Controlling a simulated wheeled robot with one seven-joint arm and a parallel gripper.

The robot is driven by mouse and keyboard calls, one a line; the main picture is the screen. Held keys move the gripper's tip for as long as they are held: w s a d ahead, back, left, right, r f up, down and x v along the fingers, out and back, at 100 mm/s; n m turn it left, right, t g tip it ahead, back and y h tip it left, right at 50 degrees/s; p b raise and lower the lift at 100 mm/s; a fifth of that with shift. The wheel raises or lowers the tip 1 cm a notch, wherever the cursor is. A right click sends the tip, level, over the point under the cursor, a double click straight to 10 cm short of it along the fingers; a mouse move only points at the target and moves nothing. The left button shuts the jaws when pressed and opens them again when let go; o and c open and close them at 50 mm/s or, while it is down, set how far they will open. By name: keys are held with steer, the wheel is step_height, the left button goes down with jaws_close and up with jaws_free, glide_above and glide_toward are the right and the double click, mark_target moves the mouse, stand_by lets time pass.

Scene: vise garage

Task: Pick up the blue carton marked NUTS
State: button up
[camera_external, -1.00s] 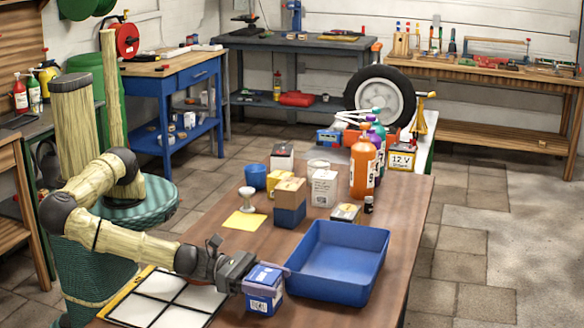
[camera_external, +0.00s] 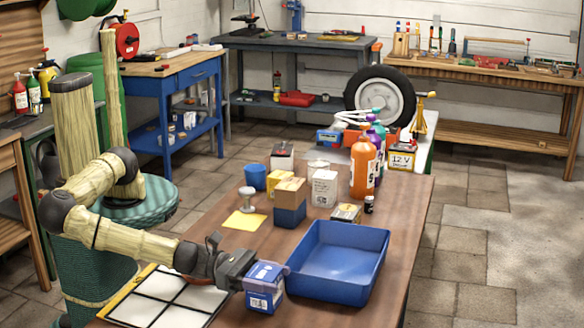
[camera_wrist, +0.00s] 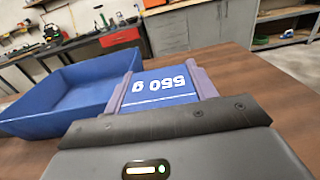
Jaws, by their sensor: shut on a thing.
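My gripper (camera_external: 266,268) is shut on a blue carton (camera_external: 265,301) with a white label. The carton is near the front of the brown table, just left of the blue tray. In the wrist view the carton (camera_wrist: 160,86) sits between the two purple fingers (camera_wrist: 162,94) and shows "550 g" in white. The word NUTS is not readable on it. I cannot tell how far its base is from the tabletop.
The empty blue tray (camera_external: 386,262) is close on the right. A framed white grid panel (camera_external: 165,300) lies to the left.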

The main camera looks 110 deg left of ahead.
step_height(320, 180, up, 9)
steer(key=shift+r+p, duration=0.2)
steer(key=shift+p, duration=0.15)
stand_by(0.4)
